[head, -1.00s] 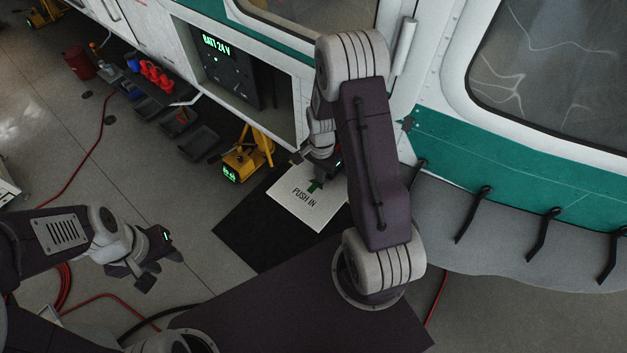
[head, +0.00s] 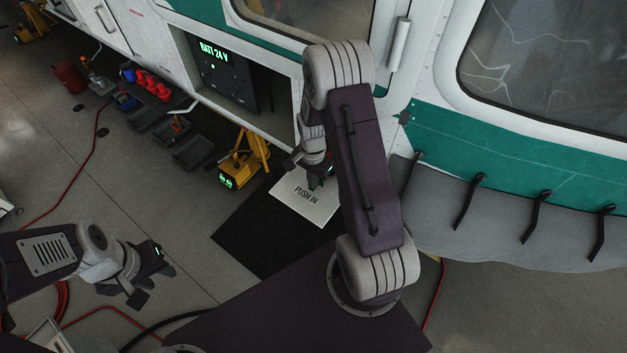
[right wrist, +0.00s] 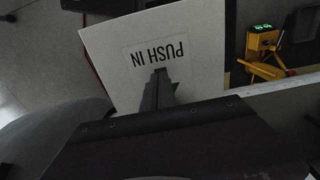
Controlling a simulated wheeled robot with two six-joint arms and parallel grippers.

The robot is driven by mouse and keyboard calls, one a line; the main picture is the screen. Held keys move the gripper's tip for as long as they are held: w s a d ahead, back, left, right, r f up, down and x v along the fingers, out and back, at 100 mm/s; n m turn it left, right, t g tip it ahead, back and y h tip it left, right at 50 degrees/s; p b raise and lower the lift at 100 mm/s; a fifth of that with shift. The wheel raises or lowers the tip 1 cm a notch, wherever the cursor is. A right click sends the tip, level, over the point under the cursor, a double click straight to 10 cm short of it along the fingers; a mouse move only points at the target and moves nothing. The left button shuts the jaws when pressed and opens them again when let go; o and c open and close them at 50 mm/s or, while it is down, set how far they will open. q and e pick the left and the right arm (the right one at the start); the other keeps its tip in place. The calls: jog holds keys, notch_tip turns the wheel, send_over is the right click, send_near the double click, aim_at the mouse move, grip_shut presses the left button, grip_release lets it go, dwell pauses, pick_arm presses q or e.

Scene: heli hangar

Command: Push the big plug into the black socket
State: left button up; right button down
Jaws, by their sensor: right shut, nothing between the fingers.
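A white board marked "PUSH IN" (head: 303,205) lies over a black mat below the helicopter's open bay; it fills the upper middle of the right wrist view (right wrist: 110,55). My right gripper (head: 318,180) is just over the board, partly behind my own arm. In the right wrist view its fingers (right wrist: 160,82) are together and empty, in front of the lettering. My left gripper (head: 153,285) is open and empty over the floor at lower left. I cannot make out the big plug or the black socket. A dark panel reading "BATT 24 V" (head: 225,75) is inside the bay.
A yellow device with a green display (head: 240,165) stands left of the board and also shows in the right wrist view (right wrist: 262,42). Dark trays (head: 193,152) line the floor by the hull. Red cable (head: 75,180) crosses the floor. The black mat (head: 250,235) is mostly clear.

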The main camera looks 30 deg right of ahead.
notch_tip(320, 180, up, 9)
jog(key=shift+w+d+r, duration=0.15)
jog(key=shift+d+r, duration=0.05)
jog(key=shift+d, duration=0.15)
